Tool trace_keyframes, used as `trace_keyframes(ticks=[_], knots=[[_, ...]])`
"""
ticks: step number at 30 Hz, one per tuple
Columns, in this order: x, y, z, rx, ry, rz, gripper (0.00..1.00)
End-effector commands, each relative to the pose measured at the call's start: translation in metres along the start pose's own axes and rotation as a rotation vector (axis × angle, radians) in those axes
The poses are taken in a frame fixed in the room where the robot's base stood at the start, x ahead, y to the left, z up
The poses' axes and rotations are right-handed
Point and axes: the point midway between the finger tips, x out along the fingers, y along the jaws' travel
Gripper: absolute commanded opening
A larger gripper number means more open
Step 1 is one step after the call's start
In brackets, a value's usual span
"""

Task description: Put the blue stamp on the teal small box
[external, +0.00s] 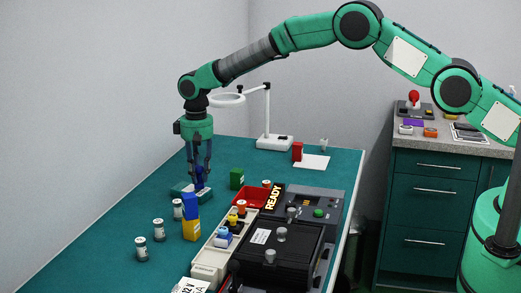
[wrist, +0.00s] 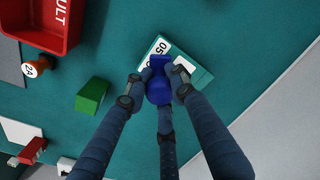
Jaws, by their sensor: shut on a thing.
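The blue stamp (external: 199,174) is between the fingers of my gripper (external: 199,165), which is shut on it. In the wrist view the stamp (wrist: 158,90) is a deep blue knob-shaped piece held between the gripper's fingers (wrist: 157,84). The teal small box (external: 180,190) lies on the table under the stamp. In the wrist view the box (wrist: 201,77) shows a white label with dark digits, partly covered by the stamp and fingers. The stamp is over or against the box's top; I cannot tell whether they touch.
A green block (external: 237,178) stands right of the gripper. A blue and yellow stack (external: 190,218) and several small canisters (external: 158,230) stand in front. The red tray (external: 247,197) and black case (external: 277,255) are at the right. A magnifier lamp (external: 267,115) stands behind.

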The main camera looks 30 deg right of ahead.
Motion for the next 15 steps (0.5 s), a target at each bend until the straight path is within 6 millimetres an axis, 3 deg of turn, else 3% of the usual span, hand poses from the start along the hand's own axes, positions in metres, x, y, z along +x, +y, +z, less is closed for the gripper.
trace_keyframes(ticks=[3, 15], knots=[[0.0105, 0.0000, -0.0002, 0.000, 0.001, 0.000, 0.00], [0.0133, 0.0000, -0.0001, 0.000, 0.001, 0.000, 0.00]])
